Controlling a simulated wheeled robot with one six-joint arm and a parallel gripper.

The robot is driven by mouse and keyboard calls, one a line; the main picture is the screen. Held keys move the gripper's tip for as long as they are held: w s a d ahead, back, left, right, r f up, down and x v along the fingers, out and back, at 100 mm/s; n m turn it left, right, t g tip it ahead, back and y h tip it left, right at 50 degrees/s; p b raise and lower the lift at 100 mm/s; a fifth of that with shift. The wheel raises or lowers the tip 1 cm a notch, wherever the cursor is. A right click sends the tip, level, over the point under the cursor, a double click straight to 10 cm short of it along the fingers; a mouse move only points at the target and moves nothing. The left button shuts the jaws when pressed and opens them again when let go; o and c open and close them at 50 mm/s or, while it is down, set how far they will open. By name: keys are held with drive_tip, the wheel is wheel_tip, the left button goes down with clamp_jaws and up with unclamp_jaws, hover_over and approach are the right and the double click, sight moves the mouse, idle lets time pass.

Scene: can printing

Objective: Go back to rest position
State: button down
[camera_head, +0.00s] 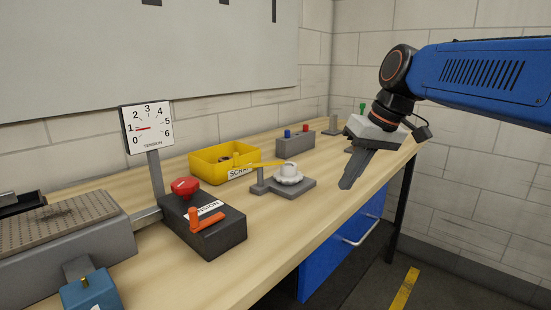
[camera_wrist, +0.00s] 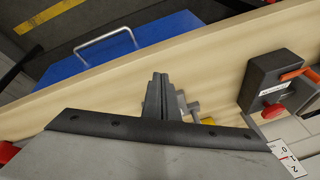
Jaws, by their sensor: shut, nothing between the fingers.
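My gripper (camera_head: 347,184) is at the right in the head view, at the end of the blue arm, above the front edge of the wooden workbench (camera_head: 262,235). Its fingers are together and point down, with nothing between them. In the wrist view my gripper (camera_wrist: 160,78) shows its closed fingers at the middle, over the bench edge. A grey fixture with a white round part (camera_head: 289,173) stands on the bench to the left of the gripper, apart from it. In the wrist view the fingers partly hide a grey fixture.
A tension box (camera_head: 225,237) with a red button and orange lever, a dial gauge (camera_head: 147,128), a yellow scrap bin (camera_head: 207,174) and a grey button box (camera_head: 296,143) stand on the bench. A blue drawer unit (camera_head: 322,268) is below. Floor at right is clear.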

drive_tip(key=s+d+f+m+h, duration=0.1)
drive_tip(key=s+d+f, duration=0.3)
drive_tip(key=s+f, duration=0.2)
drive_tip(key=s+d+f+m+t+h, duration=0.1)
drive_tip(key=s+d+f, duration=0.3)
drive_tip(key=s+f, duration=0.3)
drive_tip(key=s+d+f+m+t+h, duration=0.1)
drive_tip(key=s+d+f+m, duration=0.1)
drive_tip(key=s+d+f, duration=0.2)
drive_tip(key=s+f, duration=0.3)
drive_tip(key=f, duration=0.1)
drive_tip(key=shift+s+f+h, duration=0.2)
drive_tip(key=shift+f+h, duration=0.1)
